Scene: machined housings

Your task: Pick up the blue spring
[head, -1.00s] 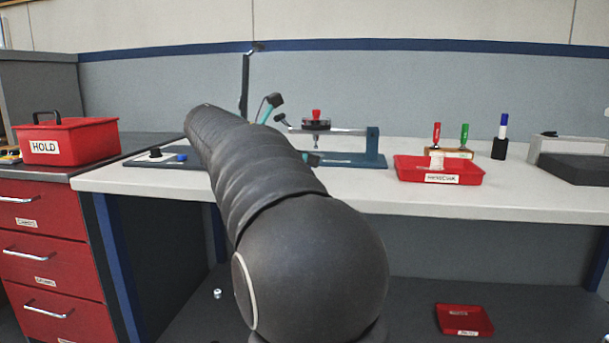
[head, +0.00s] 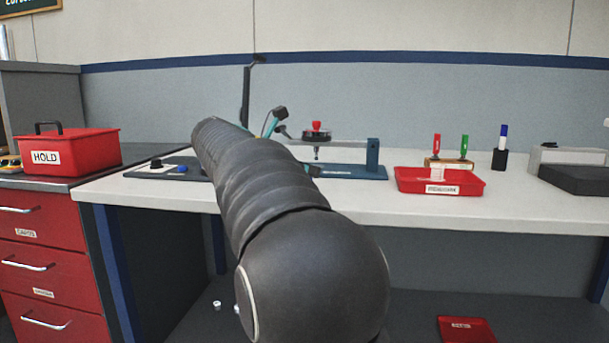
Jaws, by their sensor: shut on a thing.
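I cannot make out a blue spring for certain. A small blue piece (head: 181,169) lies on a dark flat plate (head: 146,172) at the left end of the bench, but it is too small to tell whether it is a spring. My arm rises from the bottom middle toward the upper left and covers part of the bench. My gripper is hidden behind my arm, so what it holds does not show. A small dark piece (head: 313,170) shows at the arm's right edge; I cannot tell what it is.
A press-like fixture (head: 372,158) with a red knob stands behind my arm. A red tray (head: 438,181) is to its right, with red and green upright tools (head: 464,147) behind it. A red HOLD bin (head: 85,151) stands on the left cabinet. The bench's right front is clear.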

